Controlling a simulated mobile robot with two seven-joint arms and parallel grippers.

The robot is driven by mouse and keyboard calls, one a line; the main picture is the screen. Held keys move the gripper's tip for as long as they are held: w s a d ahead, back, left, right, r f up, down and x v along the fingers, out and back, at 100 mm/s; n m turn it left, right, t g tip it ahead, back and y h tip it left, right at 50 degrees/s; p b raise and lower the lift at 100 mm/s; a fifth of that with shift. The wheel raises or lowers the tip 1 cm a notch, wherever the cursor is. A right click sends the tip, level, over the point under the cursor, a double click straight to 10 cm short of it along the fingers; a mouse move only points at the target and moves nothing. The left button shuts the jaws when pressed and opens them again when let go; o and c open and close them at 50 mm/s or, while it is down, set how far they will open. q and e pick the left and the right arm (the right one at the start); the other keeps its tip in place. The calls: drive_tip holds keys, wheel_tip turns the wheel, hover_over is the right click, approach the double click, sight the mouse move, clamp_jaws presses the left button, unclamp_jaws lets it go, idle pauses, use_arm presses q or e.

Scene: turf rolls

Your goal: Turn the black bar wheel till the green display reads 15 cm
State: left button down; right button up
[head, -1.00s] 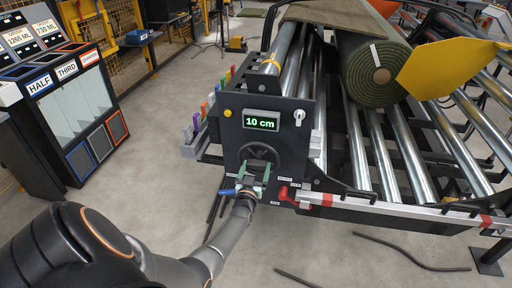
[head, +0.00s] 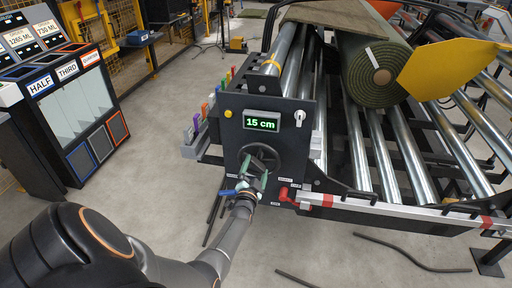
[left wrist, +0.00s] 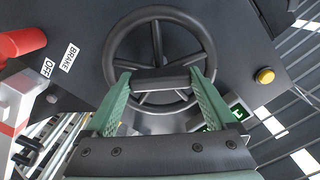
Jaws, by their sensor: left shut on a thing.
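The green display (head: 262,121) on the dark end panel reads 15 cm. Below it is the black bar wheel (head: 265,154), partly hidden by my gripper. My left gripper (head: 254,168) is at the wheel, its green fingers on the lower left of it. In the left wrist view the wheel (left wrist: 157,28) shows its rim and spokes, and my left gripper (left wrist: 160,85) is shut on a black bar at its near side. The display is only partly seen there, behind the right finger. My right gripper is in neither view.
A red lever (head: 286,196) sits right of the wheel, by a white and red rail (head: 370,207). A yellow button (head: 228,114) and a white switch (head: 300,117) flank the display. A turf roll (head: 376,70) lies on the rollers. Grey floor is open at the left.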

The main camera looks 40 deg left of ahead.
use_arm(q)
drive_tip(key=shift+f+m, duration=0.1)
drive_tip(key=shift+m, duration=0.3)
unclamp_jaws()
drive_tip(key=shift+s, duration=0.15)
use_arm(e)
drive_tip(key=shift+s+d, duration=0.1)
